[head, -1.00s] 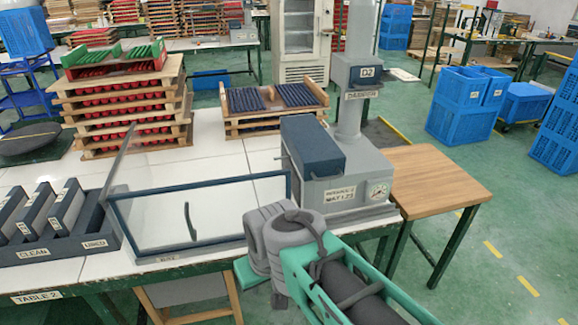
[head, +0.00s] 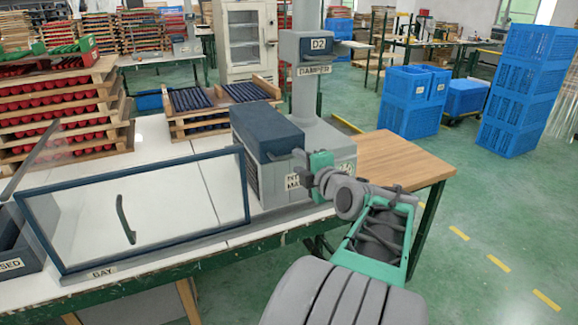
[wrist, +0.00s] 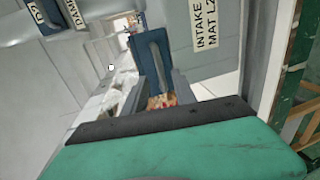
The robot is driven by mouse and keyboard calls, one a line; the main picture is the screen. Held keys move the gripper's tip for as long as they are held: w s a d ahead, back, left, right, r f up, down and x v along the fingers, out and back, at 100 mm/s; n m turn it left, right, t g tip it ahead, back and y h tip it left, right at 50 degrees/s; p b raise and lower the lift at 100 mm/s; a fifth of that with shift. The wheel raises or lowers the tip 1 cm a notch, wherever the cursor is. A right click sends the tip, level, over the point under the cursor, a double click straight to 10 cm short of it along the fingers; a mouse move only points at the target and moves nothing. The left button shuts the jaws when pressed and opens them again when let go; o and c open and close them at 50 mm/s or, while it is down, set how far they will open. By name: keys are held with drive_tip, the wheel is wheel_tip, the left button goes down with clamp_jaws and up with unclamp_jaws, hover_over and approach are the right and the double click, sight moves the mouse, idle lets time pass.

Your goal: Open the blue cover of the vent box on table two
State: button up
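The vent box (head: 253,180) is a grey box with a louvred side, standing on table two beside the grey damper column. Its dark blue cover (head: 262,130) lies down over the top. My gripper (head: 300,158) is at the cover's right front end, close to the box's labelled front; contact cannot be told. In the wrist view, my gripper's two grey fingers (wrist: 158,92) stand apart with a gap between them. The dark blue cover (wrist: 150,55), with a grey bar on it, shows just beyond the fingertips.
A framed clear panel (head: 140,210) with a dark handle stands left of the box. The damper column (head: 306,80) rises behind the box. A wooden side table (head: 405,160) is at the right. Racks of red items (head: 60,125) stand at the left.

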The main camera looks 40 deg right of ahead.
sight(290, 157)
drive_tip(key=x, duration=0.6)
drive_tip(key=shift+w+f, duration=0.1)
drive_tip(key=shift+w, duration=0.25)
drive_tip(key=shift+c, duration=0.2)
clamp_jaws()
idle(0.7)
